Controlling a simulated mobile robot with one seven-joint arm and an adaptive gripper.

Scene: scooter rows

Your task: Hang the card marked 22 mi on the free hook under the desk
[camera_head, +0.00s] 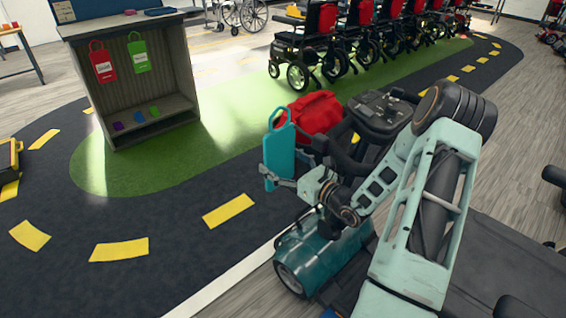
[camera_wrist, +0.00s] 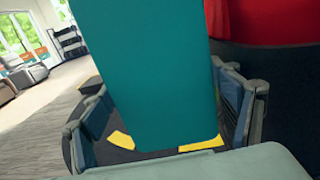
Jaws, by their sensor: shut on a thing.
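My gripper (camera_head: 284,183) is shut on a teal card (camera_head: 279,150) with a loop handle at its top. The card stands upright, and I cannot read a mark on its visible side. In the wrist view the card (camera_wrist: 155,75) fills the middle between the two fingers. The desk (camera_head: 182,55) stands at the upper left, apart from the card. Under its top hang a red card (camera_head: 103,66) and, right of it, a green card (camera_head: 138,57). A free hook is too small to make out.
Purple, blue and green pieces lie on the desk's lower shelf (camera_head: 178,108). A red bag (camera_head: 308,115) is close behind the held card, by a scooter's dark handlebar console (camera_head: 382,110). Open floor (camera_head: 200,165) lies between card and desk.

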